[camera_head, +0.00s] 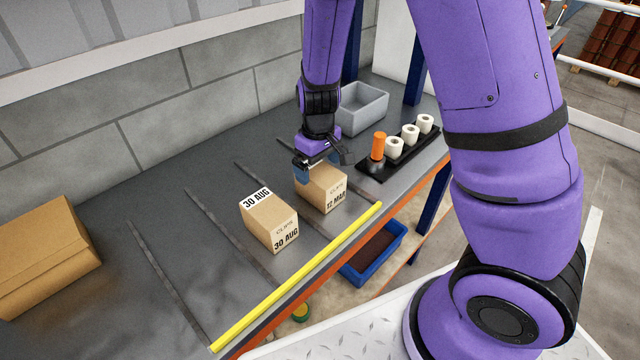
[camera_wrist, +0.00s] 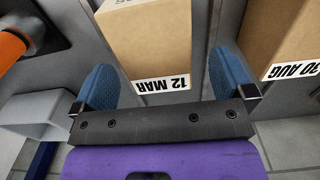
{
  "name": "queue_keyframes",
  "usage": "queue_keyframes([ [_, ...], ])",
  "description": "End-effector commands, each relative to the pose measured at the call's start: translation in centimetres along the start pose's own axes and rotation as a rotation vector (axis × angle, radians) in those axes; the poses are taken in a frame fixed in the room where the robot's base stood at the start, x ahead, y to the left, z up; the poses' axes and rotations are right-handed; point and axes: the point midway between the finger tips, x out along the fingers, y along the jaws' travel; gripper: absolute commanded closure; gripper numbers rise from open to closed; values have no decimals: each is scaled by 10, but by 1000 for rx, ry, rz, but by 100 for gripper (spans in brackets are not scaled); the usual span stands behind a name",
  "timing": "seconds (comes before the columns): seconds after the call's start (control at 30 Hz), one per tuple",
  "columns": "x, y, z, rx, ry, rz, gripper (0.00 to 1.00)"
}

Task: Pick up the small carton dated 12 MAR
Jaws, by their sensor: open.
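The small carton dated 12 MAR (camera_head: 325,190) stands on the grey table, with its date label facing the front edge. In the wrist view this carton (camera_wrist: 150,45) sits between the two blue finger pads, with a gap on each side. My gripper (camera_head: 318,172) is open at the carton's back end, above or around its top; the head view does not show the exact depth. My gripper also shows in the wrist view (camera_wrist: 163,85). A second small carton, dated 30 AUG (camera_head: 268,218), stands to the left, and it shows at the right of the wrist view (camera_wrist: 285,40).
A large brown box (camera_head: 45,255) is at far left. A yellow strip (camera_head: 295,278) runs along the front edge.

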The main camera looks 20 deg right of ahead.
Motion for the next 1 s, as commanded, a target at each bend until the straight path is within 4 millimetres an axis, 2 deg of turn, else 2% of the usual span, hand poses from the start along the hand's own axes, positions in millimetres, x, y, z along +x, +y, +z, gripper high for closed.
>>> queue_keyframes([
  [0.17, 10, 2, 0, 1, -1, 1, 0],
  [0.5, 50, 6, 0, 1, -2, 0, 0],
  [0.83, 55, 6, 0, 0, 1, 0, 0],
  [1.0, 54, 6, 0, 0, 1, 0, 39],
])
